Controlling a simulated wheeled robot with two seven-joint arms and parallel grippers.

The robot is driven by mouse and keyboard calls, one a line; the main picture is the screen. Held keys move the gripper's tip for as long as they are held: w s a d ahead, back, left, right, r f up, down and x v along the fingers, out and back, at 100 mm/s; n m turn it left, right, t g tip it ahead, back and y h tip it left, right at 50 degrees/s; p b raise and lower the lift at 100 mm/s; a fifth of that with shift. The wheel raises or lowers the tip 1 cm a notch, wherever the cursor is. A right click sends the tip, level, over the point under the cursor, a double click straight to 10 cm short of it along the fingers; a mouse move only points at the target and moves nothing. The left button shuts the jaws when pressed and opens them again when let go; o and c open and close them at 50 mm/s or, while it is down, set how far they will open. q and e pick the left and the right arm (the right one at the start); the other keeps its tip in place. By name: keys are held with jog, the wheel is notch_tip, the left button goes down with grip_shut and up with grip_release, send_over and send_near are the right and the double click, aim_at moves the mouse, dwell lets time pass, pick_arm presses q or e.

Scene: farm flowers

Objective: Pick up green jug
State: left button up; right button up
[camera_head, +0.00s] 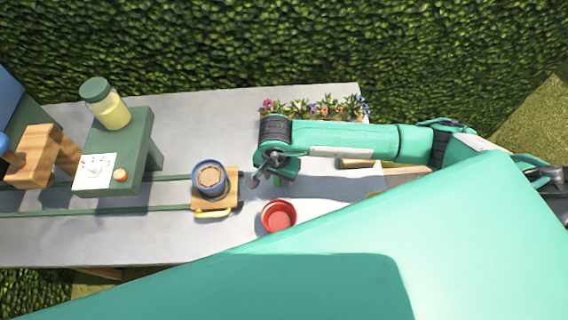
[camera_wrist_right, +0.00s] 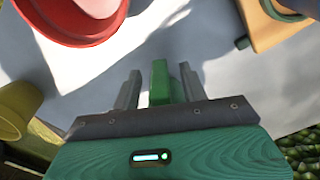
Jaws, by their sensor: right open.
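A green object (camera_head: 285,174), likely the green jug, shows partly beneath my right gripper (camera_head: 264,178) in the head view; most of it is hidden by the wrist. In the right wrist view a green upright piece (camera_wrist_right: 159,84) stands between the two grey fingers of my right gripper (camera_wrist_right: 160,88). The fingers are apart, and I cannot tell whether either touches it. My left gripper is not in view.
A red pot (camera_head: 279,217) stands close below the right gripper. A blue pot (camera_head: 209,177) sits on a wooden cart (camera_head: 231,190) to the left. Potted flowers (camera_head: 318,107) line the back. A lidded jar (camera_head: 107,104) stands on a green stand (camera_head: 138,127).

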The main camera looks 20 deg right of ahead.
grip_shut()
jog(key=shift+w+r, duration=0.1)
jog(key=shift+r, duration=0.15)
